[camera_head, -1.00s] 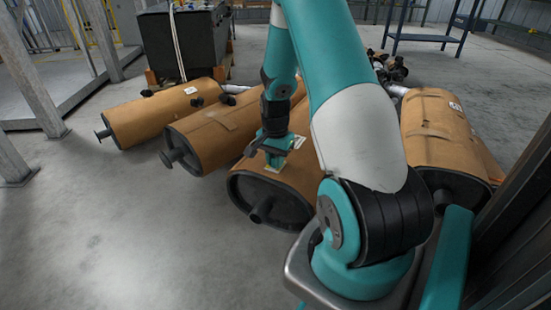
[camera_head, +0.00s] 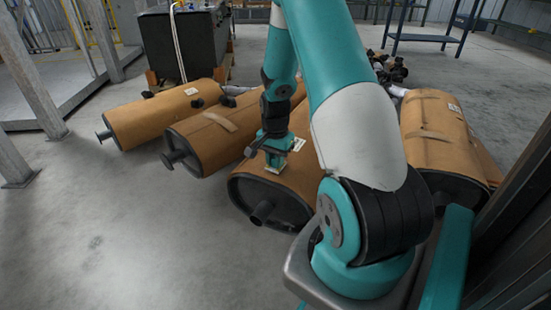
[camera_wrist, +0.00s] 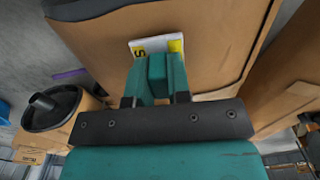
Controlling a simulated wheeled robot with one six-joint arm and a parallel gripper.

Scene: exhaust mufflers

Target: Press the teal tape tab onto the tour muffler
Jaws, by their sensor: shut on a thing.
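My gripper (camera_head: 273,164) is shut low over the front end of the third brown-wrapped muffler from the left (camera_head: 298,178). In the wrist view its teal fingers (camera_wrist: 157,72) close on a small teal piece, probably the tape tab, hard to tell apart from the fingers. A white and yellow label (camera_wrist: 155,46) marked "S" lies just beyond the fingertips on brown wrapping. Whether the fingertips touch the muffler I cannot tell. A white label (camera_head: 299,145) shows just behind the gripper. No muffler's name is readable, so I cannot confirm which one is the tour muffler.
Two more mufflers lie to the left, the nearer (camera_head: 215,130) and the farther (camera_head: 160,112). The floor (camera_head: 90,220) at front left is clear.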

